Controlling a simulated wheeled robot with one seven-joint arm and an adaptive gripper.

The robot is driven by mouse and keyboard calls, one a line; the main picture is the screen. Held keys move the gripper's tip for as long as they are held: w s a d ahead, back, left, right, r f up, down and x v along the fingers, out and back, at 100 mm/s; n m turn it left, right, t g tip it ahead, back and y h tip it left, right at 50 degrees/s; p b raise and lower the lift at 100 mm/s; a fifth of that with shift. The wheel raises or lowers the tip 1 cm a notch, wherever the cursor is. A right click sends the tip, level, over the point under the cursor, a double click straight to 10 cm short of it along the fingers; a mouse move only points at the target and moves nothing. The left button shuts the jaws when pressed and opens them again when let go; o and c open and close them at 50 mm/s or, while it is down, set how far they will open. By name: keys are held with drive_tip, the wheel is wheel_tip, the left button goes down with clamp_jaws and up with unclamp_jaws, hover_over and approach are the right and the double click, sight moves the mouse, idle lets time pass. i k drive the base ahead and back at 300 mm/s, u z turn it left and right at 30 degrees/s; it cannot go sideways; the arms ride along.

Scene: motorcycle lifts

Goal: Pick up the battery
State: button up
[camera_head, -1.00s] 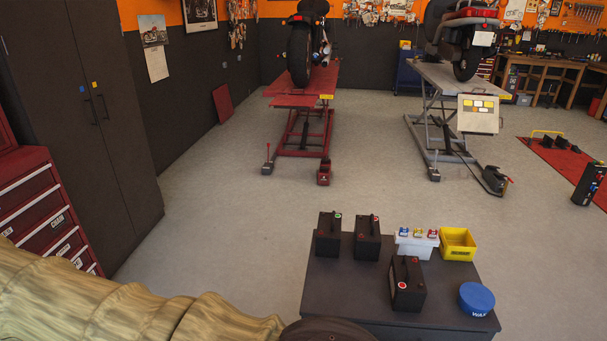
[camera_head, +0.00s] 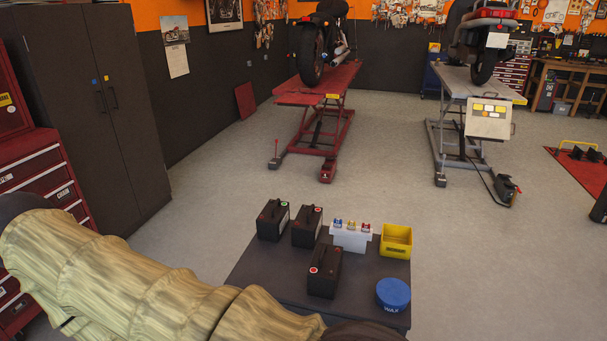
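Three black batteries with top handles stand upright on a dark table (camera_head: 250,262) in the head view. One battery (camera_head: 272,220) is at the back left, with a green mark. A second battery (camera_head: 307,227) stands just right of it. A third battery (camera_head: 324,271), with a red ring mark, stands nearer, in front of the white holder. My sleeved arm crosses the lower left of the picture. My gripper is not in view; the arm's far end runs out at the bottom edge, close to the table's near side.
A white holder (camera_head: 350,239) with small coloured items, a yellow bin (camera_head: 396,241) and a blue round tub (camera_head: 393,294) share the table. A red lift (camera_head: 318,130) and a grey lift (camera_head: 455,140) carry motorcycles behind. A dark cabinet (camera_head: 100,110) and red drawers (camera_head: 40,175) stand left. Floor between is clear.

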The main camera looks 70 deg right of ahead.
sight(274, 219)
drive_tip(key=k, duration=0.15)
drive_tip(key=z, duration=0.9)
